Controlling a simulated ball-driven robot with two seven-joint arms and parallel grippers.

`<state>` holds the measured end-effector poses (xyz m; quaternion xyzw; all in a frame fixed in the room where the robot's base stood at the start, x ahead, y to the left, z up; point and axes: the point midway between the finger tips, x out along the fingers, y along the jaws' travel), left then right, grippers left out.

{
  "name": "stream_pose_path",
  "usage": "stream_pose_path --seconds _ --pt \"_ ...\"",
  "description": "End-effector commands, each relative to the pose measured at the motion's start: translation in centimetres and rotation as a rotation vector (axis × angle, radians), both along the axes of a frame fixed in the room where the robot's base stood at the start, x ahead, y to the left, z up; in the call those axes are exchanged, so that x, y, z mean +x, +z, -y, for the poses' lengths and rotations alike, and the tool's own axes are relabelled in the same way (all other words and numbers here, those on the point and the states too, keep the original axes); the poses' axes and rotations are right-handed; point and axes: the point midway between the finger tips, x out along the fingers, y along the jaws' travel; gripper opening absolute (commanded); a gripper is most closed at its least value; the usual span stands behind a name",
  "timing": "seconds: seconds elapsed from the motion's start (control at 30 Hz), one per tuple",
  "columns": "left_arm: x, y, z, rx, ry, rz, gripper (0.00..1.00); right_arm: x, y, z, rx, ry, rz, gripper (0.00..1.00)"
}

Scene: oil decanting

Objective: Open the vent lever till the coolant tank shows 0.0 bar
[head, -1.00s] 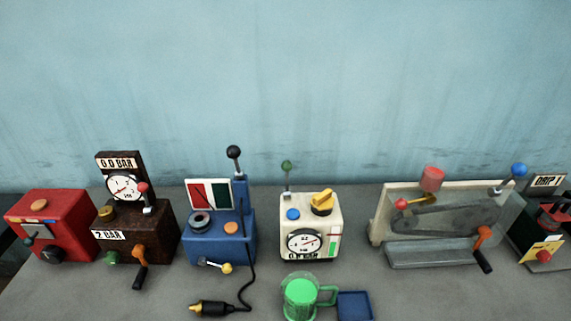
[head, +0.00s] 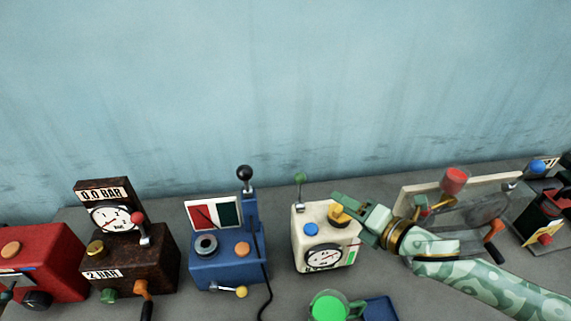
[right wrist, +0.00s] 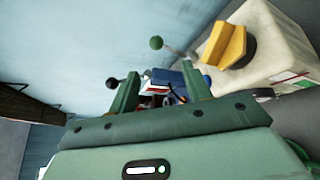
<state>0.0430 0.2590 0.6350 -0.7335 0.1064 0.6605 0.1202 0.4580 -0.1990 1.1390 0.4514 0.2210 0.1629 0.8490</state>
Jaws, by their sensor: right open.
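The cream box (head: 313,270) carries a round gauge (head: 323,257), a blue button (head: 310,229), a yellow knob (head: 340,217) and an upright lever with a green ball (head: 299,177). The print under its gauge is too small to read now. My right gripper (head: 351,212) is open and empty, above the box's right side, partly covering the knob. In the right wrist view the open fingers (right wrist: 159,88) point past the box; the green ball (right wrist: 156,43) is beyond them and the yellow knob (right wrist: 228,46) is to the right. No label names the coolant tank. My left gripper is out of view.
A brown box (head: 150,266) with a "0.0 BAR" plate (head: 104,193), gauge, "2 BAR" label and red-ball lever (head: 137,217) stands left. Between is a blue box (head: 228,270) with a black-ball lever (head: 244,172).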

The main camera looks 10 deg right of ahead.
Motion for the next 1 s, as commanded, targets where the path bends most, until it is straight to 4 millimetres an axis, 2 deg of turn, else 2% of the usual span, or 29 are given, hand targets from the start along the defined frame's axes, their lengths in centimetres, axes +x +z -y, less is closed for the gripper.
stream_pose_path --seconds 0.17,0.4,0.5,0.7,0.83,1.0 --pt "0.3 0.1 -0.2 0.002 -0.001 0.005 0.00 1.3 0.1 -0.9 -0.020 0.022 0.021 0.49" --pt "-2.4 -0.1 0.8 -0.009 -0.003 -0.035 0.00 6.2 -1.2 -3.7 -0.018 0.019 0.020 0.49" --pt "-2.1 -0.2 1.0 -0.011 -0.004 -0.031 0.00 8.4 -1.9 -5.0 -0.018 0.019 0.017 0.49" --pt "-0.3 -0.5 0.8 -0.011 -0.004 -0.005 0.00 11.8 -2.9 -7.0 -0.019 0.019 0.017 0.49" --pt "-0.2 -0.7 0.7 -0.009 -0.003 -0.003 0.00 13.1 -3.3 -7.7 -0.019 0.019 0.016 0.49" --pt "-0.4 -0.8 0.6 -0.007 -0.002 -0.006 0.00 13.6 -3.4 -8.0 -0.020 0.019 0.016 0.49"
